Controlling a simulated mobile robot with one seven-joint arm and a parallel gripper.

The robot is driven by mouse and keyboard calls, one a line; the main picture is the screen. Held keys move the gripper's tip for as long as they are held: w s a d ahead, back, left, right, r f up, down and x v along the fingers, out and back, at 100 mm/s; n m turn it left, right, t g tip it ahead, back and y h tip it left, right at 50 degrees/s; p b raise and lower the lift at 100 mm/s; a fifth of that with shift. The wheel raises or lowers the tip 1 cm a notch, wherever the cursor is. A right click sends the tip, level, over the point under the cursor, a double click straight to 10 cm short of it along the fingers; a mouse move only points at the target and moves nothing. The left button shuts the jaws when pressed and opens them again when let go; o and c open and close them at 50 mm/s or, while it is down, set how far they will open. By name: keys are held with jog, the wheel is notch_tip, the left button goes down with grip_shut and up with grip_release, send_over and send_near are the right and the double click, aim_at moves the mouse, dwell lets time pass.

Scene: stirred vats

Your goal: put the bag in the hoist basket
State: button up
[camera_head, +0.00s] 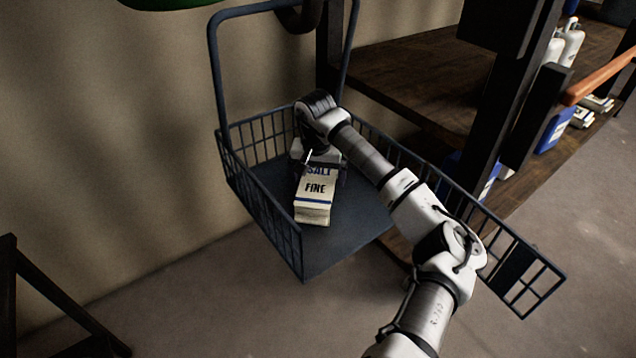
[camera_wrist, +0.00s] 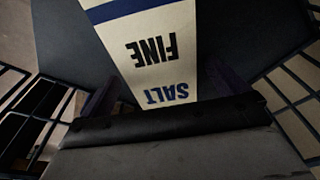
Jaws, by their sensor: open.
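The bag (camera_head: 315,196) is cream with blue bands and the words SALT and FINE. It is inside the hoist basket (camera_head: 262,215), over the dark basket floor, with its near end facing the head camera. My gripper (camera_head: 318,168) reaches down into the basket at the bag's far end. In the wrist view the bag (camera_wrist: 152,45) runs up from between the two dark fingers (camera_wrist: 168,98), which stand apart on either side of it. The gripper is open. My gripper body hides the bag's far end in the head view.
The basket has mesh side walls and a tall hoop handle (camera_head: 213,70). Its front gate panel (camera_head: 515,265) is swung out to the right. A wooden platform (camera_head: 420,80) with dark posts stands behind on the right. A blue container (camera_head: 553,132) sits farther right.

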notch_tip(320, 180, up, 9)
jog(key=s, duration=0.1)
jog(key=shift+s+f, duration=0.15)
jog(key=shift+f, duration=0.05)
jog(key=shift+a, duration=0.1)
